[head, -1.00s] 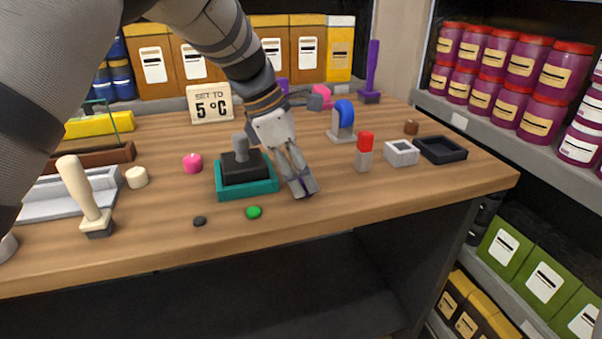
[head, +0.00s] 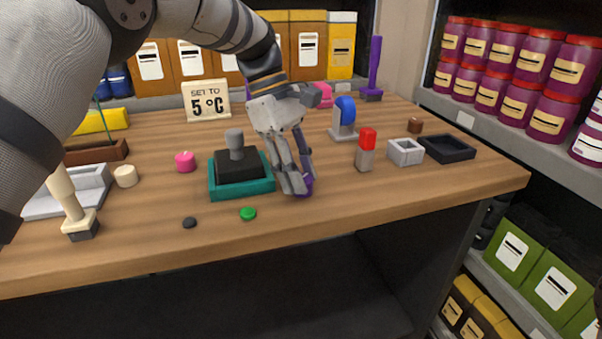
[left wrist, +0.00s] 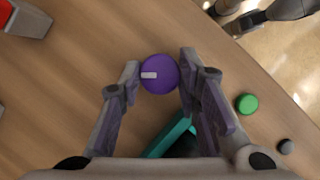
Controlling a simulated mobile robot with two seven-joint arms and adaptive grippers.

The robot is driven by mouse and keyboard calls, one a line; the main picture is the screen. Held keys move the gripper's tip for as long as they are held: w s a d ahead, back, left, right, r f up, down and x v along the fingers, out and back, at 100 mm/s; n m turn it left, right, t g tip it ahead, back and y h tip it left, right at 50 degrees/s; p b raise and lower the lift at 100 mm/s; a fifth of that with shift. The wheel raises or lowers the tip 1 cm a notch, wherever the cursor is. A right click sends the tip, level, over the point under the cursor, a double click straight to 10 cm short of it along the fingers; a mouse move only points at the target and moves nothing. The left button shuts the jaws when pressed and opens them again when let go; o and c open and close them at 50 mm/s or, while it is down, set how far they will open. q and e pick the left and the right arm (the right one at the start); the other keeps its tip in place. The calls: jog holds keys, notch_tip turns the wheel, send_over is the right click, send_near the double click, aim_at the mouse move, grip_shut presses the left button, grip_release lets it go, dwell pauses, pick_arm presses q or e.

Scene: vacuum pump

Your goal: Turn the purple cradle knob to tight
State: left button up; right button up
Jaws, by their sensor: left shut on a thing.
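The purple knob (left wrist: 158,75) is a round disc with a short white mark that points left in the left wrist view. In the head view only a small part of the purple knob (head: 307,186) shows beside my fingertips. My left gripper (head: 297,187) points down at the table just right of the teal cradle (head: 241,189). In the left wrist view my left gripper (left wrist: 159,76) has one finger on each side of the knob, shut on it. What lies under the knob is hidden.
A black block with a grey post (head: 236,150) sits in the teal cradle, close to my left fingers. A green button (head: 248,214) and a black button (head: 190,222) lie near the front edge. A red-topped block (head: 366,148) stands to the right.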

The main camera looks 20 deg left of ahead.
pick_arm(q)
jog(key=m, duration=0.1)
jog(key=m+g+b, duration=0.1)
jog(key=m, duration=0.1)
jog(key=m+g+b, duration=0.1)
jog(key=m, duration=0.1)
jog(key=shift+w+d+f+y, duration=0.15)
jog(key=shift+f+y, duration=0.1)
jog(key=shift+y, duration=0.15)
jog(key=shift+r+m+g+y+b, duration=0.1)
jog(key=shift+m+g+y+b, duration=0.4)
jog(key=shift+m, duration=0.8)
pick_arm(e)
jog(key=shift+g, duration=0.7)
jog(key=shift+s+f, duration=1.85)
jog(key=shift+f, duration=0.15)
pick_arm(q)
jog(key=shift+r, duration=0.1)
pick_arm(e)
jog(key=shift+s+f, duration=0.1)
pick_arm(q)
jog(key=o, duration=1.1)
jog(key=shift+o, duration=0.2)
